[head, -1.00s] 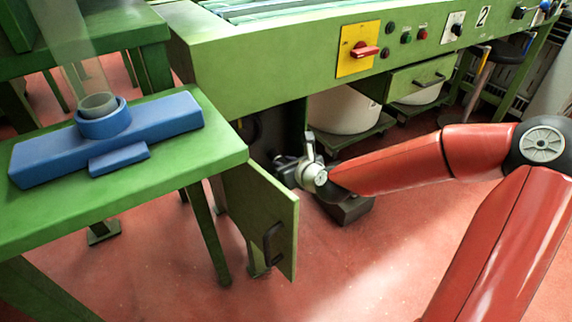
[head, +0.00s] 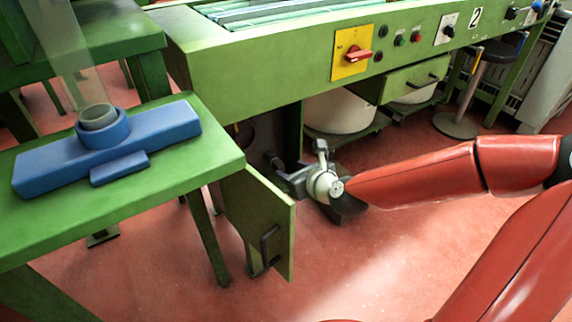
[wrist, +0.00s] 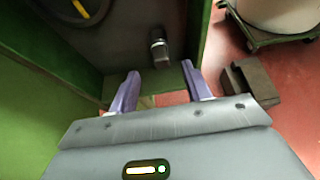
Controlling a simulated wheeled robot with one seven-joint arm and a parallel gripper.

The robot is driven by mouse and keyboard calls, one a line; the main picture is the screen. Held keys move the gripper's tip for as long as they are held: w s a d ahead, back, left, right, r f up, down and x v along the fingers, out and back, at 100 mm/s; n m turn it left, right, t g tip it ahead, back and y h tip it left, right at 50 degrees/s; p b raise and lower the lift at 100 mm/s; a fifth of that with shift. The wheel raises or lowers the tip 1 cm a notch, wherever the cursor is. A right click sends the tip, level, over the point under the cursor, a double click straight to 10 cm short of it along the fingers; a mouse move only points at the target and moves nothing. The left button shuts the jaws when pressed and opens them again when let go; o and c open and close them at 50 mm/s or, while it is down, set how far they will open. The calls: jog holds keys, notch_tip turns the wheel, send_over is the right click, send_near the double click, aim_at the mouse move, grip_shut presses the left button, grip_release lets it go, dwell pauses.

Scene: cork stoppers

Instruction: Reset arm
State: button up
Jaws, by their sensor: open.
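My gripper (wrist: 160,90) is open in the wrist view, its two purple fingers apart with nothing between them. In the head view my gripper (head: 274,161) is at the end of my red arm, by the open front of the green machine (head: 275,55). The green cabinet door (head: 258,222) stands open just left of and below it. In the wrist view a small grey cylindrical part (wrist: 159,48) lies beyond the fingers, apart from them.
A white tub (head: 340,110) sits under the machine. A dark box (wrist: 252,85) is on the red floor at right in the wrist view. Open floor lies in front.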

jog(key=shift+v, duration=0.8)
jog(key=s+d+f+n+g+h+p, duration=0.1)
jog(key=s+d+f+n+g+h, duration=0.2)
jog(key=n, duration=0.5)
jog(key=s+d+f+n+g+h, duration=0.1)
jog(key=s+d+n+g+h, duration=0.1)
jog(key=s+n, duration=0.35)
jog(key=s+d+r+n+h, duration=0.1)
jog(key=s+d+r+n, duration=0.3)
jog(key=s+r+n, duration=0.3)
jog(key=s+d+r+n+h+p, duration=0.1)
jog(key=s+d+r+n, duration=0.3)
jog(key=s+r+n, duration=0.4)
jog(key=shift+d+r+n, duration=0.25)
jog(key=shift+r+n, duration=0.1)
jog(key=shift+r, duration=0.5)
